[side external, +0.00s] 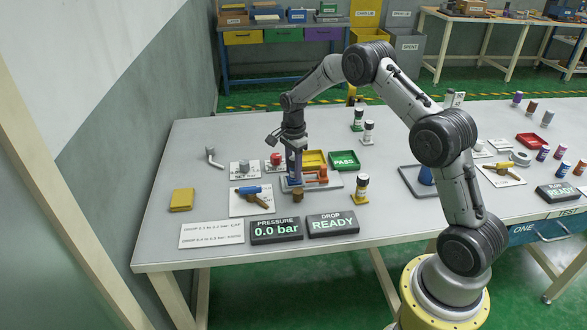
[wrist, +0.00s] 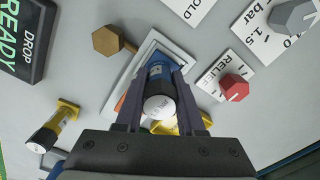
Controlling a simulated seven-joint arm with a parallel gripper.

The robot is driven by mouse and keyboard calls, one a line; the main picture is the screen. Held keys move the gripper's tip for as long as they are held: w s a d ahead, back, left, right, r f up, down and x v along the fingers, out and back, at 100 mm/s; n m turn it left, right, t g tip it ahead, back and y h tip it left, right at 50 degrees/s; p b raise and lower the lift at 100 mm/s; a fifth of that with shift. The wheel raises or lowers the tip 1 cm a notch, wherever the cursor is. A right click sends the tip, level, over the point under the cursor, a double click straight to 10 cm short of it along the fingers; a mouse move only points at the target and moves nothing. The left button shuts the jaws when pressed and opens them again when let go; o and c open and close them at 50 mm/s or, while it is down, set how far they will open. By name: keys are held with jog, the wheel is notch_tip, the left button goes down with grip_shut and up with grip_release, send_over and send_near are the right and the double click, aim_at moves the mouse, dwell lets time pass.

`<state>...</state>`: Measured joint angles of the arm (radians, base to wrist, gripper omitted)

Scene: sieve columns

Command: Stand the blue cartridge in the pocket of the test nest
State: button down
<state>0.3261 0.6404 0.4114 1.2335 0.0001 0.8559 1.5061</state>
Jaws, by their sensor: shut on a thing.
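The blue cartridge (wrist: 157,72), with a white cap, is between the two fingers of my gripper (wrist: 157,95) in the wrist view. In the side view my gripper (side external: 294,172) points straight down at the left end of the test nest (side external: 330,183), a grey plate with an orange clamp (side external: 318,176). The cartridge looks upright there, and its blue lower part shows just under the fingers. The nest's pale plate (wrist: 148,50) also shows beyond the cartridge in the wrist view. The pocket is hidden, so I cannot tell whether the cartridge's foot is in it.
A brass hexagonal knob (side external: 298,195) stands close in front of the nest. A red relief knob (side external: 276,160) is to the left. Yellow (side external: 314,156) and green PASS (side external: 344,160) trays lie behind. Pressure (side external: 276,231) and drop (side external: 333,225) displays are in front.

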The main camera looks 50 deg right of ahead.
jog(key=c, duration=0.5)
grip_release()
jog(key=shift+f, duration=0.1)
